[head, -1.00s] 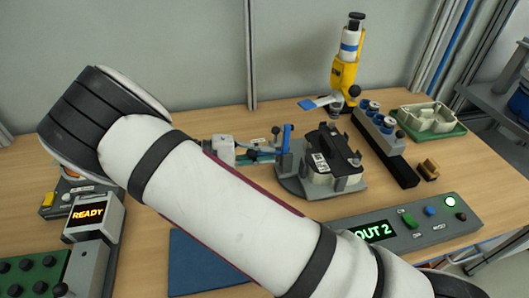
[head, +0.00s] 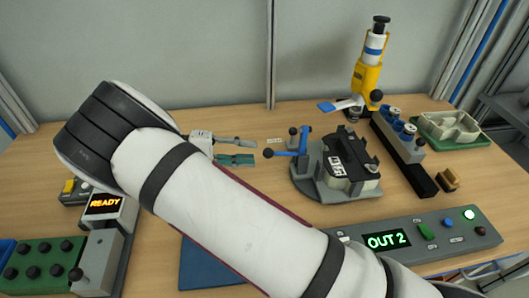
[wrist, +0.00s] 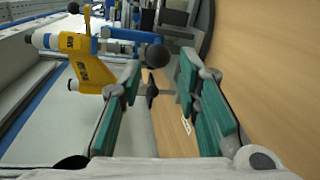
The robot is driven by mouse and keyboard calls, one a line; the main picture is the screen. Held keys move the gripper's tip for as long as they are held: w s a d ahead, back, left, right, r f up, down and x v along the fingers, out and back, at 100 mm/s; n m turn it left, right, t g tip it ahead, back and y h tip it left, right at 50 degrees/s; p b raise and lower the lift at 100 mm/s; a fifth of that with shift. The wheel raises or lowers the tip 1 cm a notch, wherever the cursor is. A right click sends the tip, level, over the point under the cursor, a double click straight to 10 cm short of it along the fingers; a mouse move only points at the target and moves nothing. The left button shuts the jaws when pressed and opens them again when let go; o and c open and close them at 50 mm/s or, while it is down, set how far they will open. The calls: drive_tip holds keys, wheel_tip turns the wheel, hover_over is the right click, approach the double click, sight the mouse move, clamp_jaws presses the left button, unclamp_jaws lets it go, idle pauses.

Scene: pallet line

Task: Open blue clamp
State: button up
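The blue clamp (head: 303,142) stands at the left edge of a grey round fixture. Its blue lever lies level, pointing left toward my gripper, with a black ball (head: 268,153) at its end. My gripper (head: 255,151) is open and empty just left of that ball, with its fingers pointing at it. In the wrist view, the ball (wrist: 157,56) shows beyond and between the teal fingertips, apart from them as far as I can tell.
The fixture holds a black-and-white part (head: 350,160). A yellow tool (head: 367,75) stands behind it. A grey panel (head: 445,236) reading OUT 2 lies in front. A green tray (head: 455,130) is at the right. My arm hides part of the table.

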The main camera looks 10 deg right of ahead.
drive_tip(key=shift+a+r, duration=0.15)
drive_tip(key=shift+a, duration=0.55)
drive_tip(key=shift+a+r, duration=0.1)
drive_tip(key=shift+a, duration=0.6)
